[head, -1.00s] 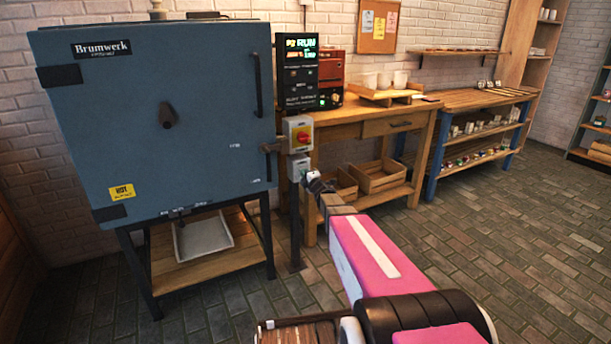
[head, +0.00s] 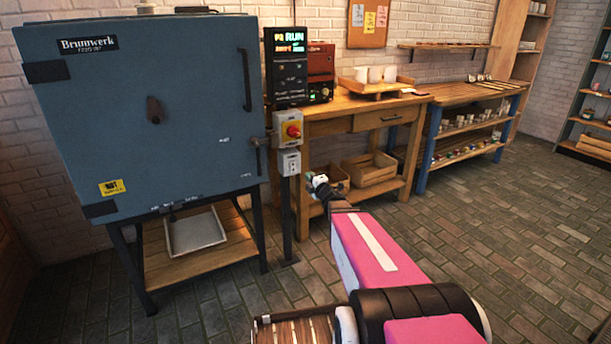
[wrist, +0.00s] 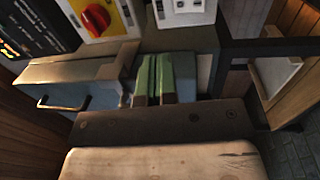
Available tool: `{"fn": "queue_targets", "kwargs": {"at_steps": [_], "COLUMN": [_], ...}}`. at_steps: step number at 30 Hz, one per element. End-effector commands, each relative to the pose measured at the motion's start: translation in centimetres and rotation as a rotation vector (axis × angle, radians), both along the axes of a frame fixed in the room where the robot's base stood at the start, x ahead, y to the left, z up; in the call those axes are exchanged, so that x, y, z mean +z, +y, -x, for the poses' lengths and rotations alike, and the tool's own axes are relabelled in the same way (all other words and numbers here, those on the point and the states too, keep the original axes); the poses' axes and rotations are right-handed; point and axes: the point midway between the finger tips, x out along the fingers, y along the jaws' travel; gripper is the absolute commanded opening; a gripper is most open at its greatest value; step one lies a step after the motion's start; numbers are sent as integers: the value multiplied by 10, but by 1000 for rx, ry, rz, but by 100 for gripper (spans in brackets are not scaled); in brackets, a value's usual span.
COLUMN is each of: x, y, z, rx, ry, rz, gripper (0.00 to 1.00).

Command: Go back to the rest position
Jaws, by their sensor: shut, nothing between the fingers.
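My gripper (head: 318,182) is at the end of my pink arm in the middle of the head view, in front of the wooden table and right of the kiln post. In the wrist view its two green fingers (wrist: 165,78) lie side by side, shut, with nothing between them. The blue Brumwerk kiln (head: 150,115) stands at left with its door closed. Its controller (head: 290,65) is lit and reads RUN. The yellow switch box with a red knob (head: 292,130) and a white socket box (head: 289,162) sit on the post, left of my gripper.
A wooden table (head: 365,110) holds a tray of white cups; crates (head: 370,172) lie on its lower shelf. A blue-legged shelf bench (head: 460,125) stands farther right. A metal tray (head: 195,232) lies under the kiln. The brick floor at right (head: 530,230) is clear.

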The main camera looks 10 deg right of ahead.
Motion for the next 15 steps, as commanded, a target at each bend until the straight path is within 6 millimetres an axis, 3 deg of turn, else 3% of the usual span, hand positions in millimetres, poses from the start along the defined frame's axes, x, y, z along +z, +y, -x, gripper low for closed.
{"fn": "queue_targets", "kwargs": {"at_steps": [15], "x": [-3], "y": [-5], "z": [4], "rx": [-38], "ry": [45], "rz": [-38], "gripper": [0]}}
